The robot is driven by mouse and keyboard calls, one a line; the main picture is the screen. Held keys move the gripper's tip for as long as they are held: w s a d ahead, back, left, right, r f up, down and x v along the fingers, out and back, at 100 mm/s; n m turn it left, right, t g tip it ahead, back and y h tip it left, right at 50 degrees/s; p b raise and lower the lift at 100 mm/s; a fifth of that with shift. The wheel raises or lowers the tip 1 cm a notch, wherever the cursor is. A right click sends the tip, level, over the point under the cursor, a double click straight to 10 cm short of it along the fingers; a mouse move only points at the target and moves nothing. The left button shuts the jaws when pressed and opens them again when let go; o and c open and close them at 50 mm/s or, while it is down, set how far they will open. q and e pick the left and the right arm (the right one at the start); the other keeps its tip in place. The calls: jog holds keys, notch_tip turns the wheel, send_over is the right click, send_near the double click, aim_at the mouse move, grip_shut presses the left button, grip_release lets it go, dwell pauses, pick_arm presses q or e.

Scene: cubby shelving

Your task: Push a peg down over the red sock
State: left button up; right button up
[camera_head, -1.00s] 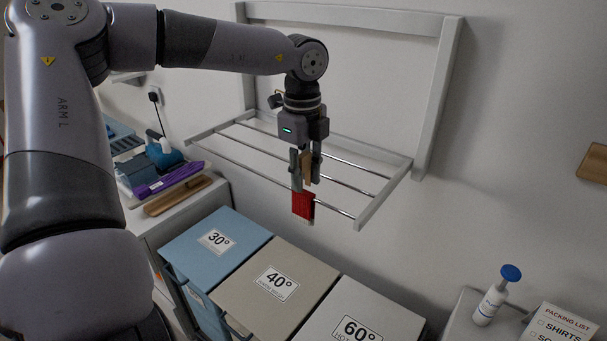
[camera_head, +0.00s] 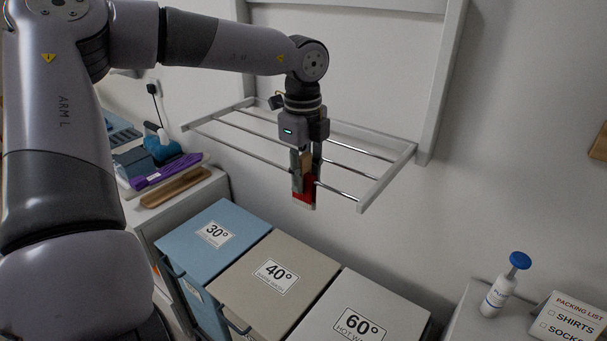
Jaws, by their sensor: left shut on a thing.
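The red sock (camera_head: 301,199) hangs over the front rail of the drying rack (camera_head: 378,190). Its upper part is hidden behind my gripper. My left gripper (camera_head: 306,176) points down at the sock and is shut on a wooden peg (camera_head: 307,160). The peg is at the rail's height, overlapping the sock in the picture. I cannot tell how far it straddles the sock and rail. My right gripper is not in view.
Three lidded bins stand below the rack: blue 30° (camera_head: 205,247), beige 40° (camera_head: 262,293) and white 60° (camera_head: 385,305). A white bottle with a blue top (camera_head: 499,291) and a packing list (camera_head: 569,318) stand at lower right. A purple item (camera_head: 166,170) lies at left.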

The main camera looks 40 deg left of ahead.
pick_arm(q)
jog(key=o, duration=0.8)
notch_tip(320, 180, up, 12)
jog(key=shift+s, duration=0.1)
dwell(0.5)
